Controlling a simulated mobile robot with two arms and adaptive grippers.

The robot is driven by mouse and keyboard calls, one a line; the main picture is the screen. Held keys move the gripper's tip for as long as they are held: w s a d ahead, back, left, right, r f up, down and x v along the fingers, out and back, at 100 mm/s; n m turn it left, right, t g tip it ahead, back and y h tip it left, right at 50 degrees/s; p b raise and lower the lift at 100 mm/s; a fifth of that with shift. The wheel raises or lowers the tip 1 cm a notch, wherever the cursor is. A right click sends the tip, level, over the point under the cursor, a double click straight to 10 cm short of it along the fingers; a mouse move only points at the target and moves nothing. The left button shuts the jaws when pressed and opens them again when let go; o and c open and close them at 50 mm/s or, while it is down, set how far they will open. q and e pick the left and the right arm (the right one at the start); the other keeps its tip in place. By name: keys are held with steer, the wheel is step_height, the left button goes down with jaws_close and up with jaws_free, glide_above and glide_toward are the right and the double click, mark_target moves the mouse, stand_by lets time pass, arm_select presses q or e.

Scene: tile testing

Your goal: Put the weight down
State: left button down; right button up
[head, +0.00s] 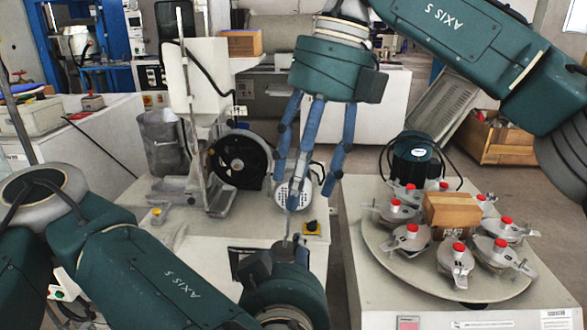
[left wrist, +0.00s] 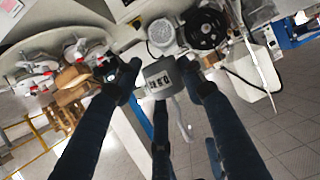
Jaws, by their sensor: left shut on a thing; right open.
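The weight (left wrist: 160,78) is a grey block with dark lettering on its face, seen in the left wrist view. My left gripper (left wrist: 163,92) is shut on it, with dark fingers on both sides of it. In the head view my left gripper (head: 280,258) is low in the middle, in front of the left table. Its fingers and the weight are mostly hidden there behind the wrist. My right gripper (head: 306,188) is open and empty, pointing down above it with its blue fingers spread.
The left table (head: 215,265) bears a machine with a black wheel (head: 238,160) and a grey metal bin (head: 164,142). The right table (head: 365,300) bears a round plate (head: 425,278) with several red-knobbed metal holders and a brown block (head: 452,212). A gap separates the tables.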

mark_target(286, 238)
steer(key=x, duration=1.2)
steer(key=shift+d+f, duration=0.1)
steer(key=shift+v, duration=1.2)
steer(key=shift+f, duration=0.1)
